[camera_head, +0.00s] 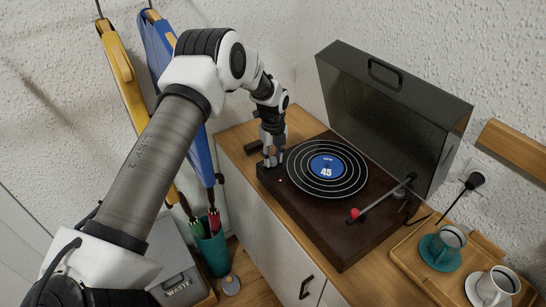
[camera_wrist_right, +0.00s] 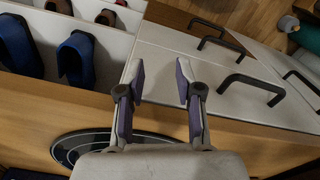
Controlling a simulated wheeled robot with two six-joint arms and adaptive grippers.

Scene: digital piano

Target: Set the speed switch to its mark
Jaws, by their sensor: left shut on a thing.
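A dark brown record player (camera_head: 334,232) stands on the wooden cabinet top with a black record with a blue "45" label (camera_head: 326,169) on its platter. My left gripper (camera_head: 272,162) points down at the player's left corner, beside the platter, and is shut on the speed switch there. The fingers hide the switch, so its position cannot be read.
The tonearm with a red tip (camera_head: 355,214) lies right of the record. The dark lid (camera_head: 395,110) stands open behind. Slippers (camera_wrist_right: 76,58) sit on a shelf.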

